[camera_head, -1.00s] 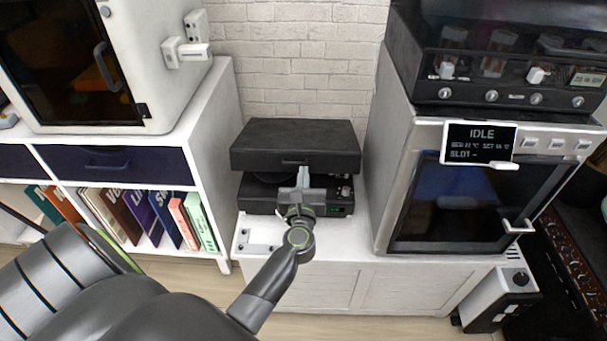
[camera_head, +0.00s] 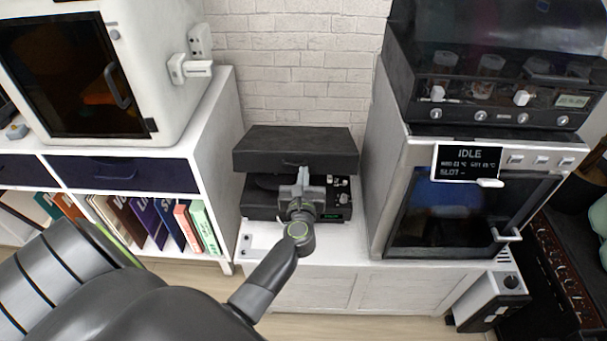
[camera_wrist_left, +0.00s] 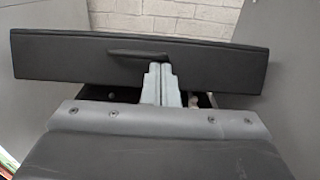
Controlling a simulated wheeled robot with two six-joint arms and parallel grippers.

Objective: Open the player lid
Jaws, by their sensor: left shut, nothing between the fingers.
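The record player (camera_head: 262,205) is a black box with small knobs and a green display, standing on a white cabinet. Its dark lid (camera_head: 260,150) is tilted partly up, with a gap between the lid's front edge and the base. A small handle (camera_head: 291,163) is on the lid's front. My left gripper (camera_head: 302,172) is shut and empty, its fingertips at the lid's front edge just below the handle. In the left wrist view the shut fingers (camera_wrist_left: 161,72) overlap the lid's lower edge (camera_wrist_left: 215,68); whether they touch it is unclear. My right gripper is not seen.
A white shelf (camera_head: 215,130) with books and a white enclosed machine (camera_head: 165,95) stands left. A grey oven-like unit (camera_head: 400,180) with an IDLE screen (camera_head: 467,162) stands close on the right. A brick wall (camera_head: 300,85) is behind the player.

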